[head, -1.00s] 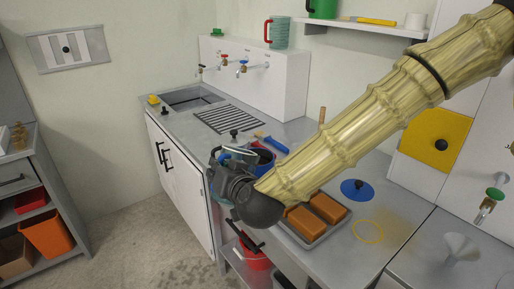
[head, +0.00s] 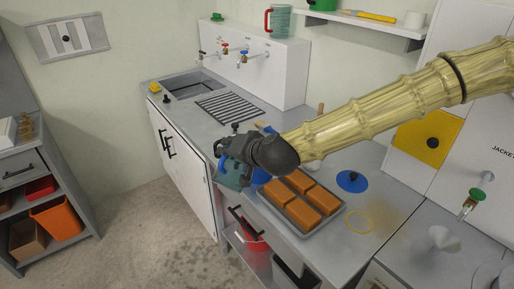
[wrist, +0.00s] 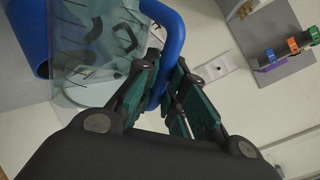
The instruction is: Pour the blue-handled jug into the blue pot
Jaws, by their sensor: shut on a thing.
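My gripper (head: 232,150) is shut on the blue handle of a clear, teal-tinted jug (head: 231,176), near the front edge of the counter. The wrist view shows my gripper's fingers (wrist: 168,75) closed around the blue handle (wrist: 173,35), with the jug's clear, dark-marked wall (wrist: 95,45) to the left. The blue pot (head: 262,176) is mostly hidden behind my gripper and the jug in the head view. A curved blue wall, seemingly the pot (wrist: 28,38), shows beside the jug in the wrist view. I cannot tell the jug's exact tilt or its contents.
A grey tray (head: 310,237) of orange blocks lies right of my gripper. A blue lid (head: 352,181) and a yellow ring (head: 360,220) lie further right. A sink (head: 194,86) and a ribbed drainer (head: 229,108) are behind. A red bucket (head: 252,238) stands below.

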